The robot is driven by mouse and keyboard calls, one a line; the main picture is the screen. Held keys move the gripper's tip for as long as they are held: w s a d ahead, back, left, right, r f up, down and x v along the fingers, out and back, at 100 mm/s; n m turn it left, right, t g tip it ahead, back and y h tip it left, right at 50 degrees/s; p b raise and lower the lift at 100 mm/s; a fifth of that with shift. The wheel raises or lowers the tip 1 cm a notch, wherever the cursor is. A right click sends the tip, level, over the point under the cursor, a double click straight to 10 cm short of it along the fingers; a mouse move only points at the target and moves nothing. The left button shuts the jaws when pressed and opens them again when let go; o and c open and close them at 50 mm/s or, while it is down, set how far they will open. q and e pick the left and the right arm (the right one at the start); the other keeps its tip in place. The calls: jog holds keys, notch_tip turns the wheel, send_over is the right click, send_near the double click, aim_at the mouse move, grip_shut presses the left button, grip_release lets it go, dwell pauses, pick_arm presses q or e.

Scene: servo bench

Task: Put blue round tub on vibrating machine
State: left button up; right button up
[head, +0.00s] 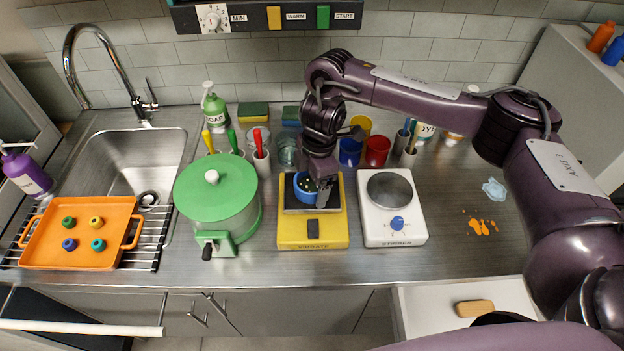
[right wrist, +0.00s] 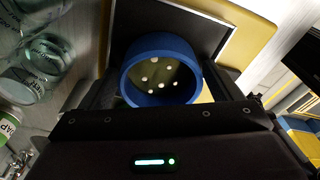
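The blue round tub (head: 300,191) is at my right gripper (head: 318,192), over the dark plate of the yellow vibrating machine (head: 313,233), which is labelled VIBRATE. In the right wrist view the tub (right wrist: 188,82) sits between the two fingers of the gripper (right wrist: 161,88), which press against its sides. Several small white pieces lie inside it. The machine's dark plate (right wrist: 150,22) is behind the tub. I cannot tell whether the tub's base touches the plate. My left gripper is not in view.
A white stirrer with a round plate (head: 390,190) stands right of the machine, and a green lidded pot (head: 215,203) left. Coloured cups, such as a red one (head: 377,151), stand behind. An orange tray (head: 85,255) lies by the sink. Orange spills (head: 480,228) mark the right counter.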

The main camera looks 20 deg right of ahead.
jog(key=shift+r, duration=0.25)
notch_tip(320, 180, up, 12)
jog(key=d, duration=0.1)
jog(key=shift+d+f, duration=0.15)
jog(key=shift+d, duration=0.05)
jog(key=shift+w+p, duration=0.1)
jog(key=shift+p, duration=0.2)
